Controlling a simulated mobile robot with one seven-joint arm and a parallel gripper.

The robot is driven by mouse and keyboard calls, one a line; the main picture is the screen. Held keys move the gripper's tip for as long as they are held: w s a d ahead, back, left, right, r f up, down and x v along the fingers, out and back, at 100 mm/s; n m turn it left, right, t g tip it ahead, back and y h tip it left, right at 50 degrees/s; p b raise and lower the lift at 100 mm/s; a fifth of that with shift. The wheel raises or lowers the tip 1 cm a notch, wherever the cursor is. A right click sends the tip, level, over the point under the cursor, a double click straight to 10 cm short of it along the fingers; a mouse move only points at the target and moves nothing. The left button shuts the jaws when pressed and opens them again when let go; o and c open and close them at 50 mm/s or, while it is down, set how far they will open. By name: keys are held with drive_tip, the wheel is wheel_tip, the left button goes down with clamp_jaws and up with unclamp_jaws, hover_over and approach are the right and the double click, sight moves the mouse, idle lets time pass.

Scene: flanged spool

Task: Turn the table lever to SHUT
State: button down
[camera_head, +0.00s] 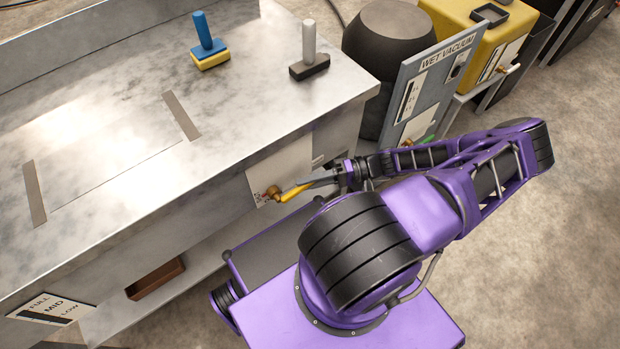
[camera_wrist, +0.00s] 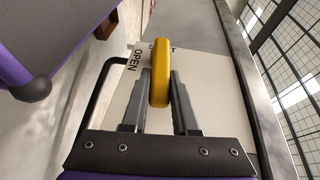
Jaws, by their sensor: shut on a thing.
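The table lever (camera_head: 291,192) has a yellow handle on a brass pivot, mounted on a white plate (camera_head: 262,176) on the front side of the metal table (camera_head: 130,130). In the head view the handle points right and slightly up from the pivot. My gripper (camera_head: 318,182) reaches it from the right. In the wrist view the yellow handle (camera_wrist: 160,75) stands between the two fingers of my gripper (camera_wrist: 159,90), which are shut on it. The plate shows OPEN on the left; another word behind the handle is mostly hidden, with a final T visible.
A blue-handled yellow block (camera_head: 208,50) and a grey-handled dark block (camera_head: 310,58) stand on the tabletop. A WET VACUUM panel (camera_head: 430,85) and a dark barrel (camera_head: 385,50) are right of the table. A brown tray (camera_head: 156,279) sits on the lower shelf.

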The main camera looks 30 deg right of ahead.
drive_tip(key=shift+s+a+f+m+y, duration=0.1)
drive_tip(key=shift+f+m+y, duration=0.2)
drive_tip(key=shift+f+y, duration=0.4)
drive_tip(key=shift+r, duration=0.15)
drive_tip(key=c, duration=0.7)
unclamp_jaws()
drive_tip(key=shift+t, duration=0.3)
drive_tip(key=v, duration=1.7)
drive_tip(key=shift+d+r, duration=0.1)
drive_tip(key=shift+d, duration=0.2)
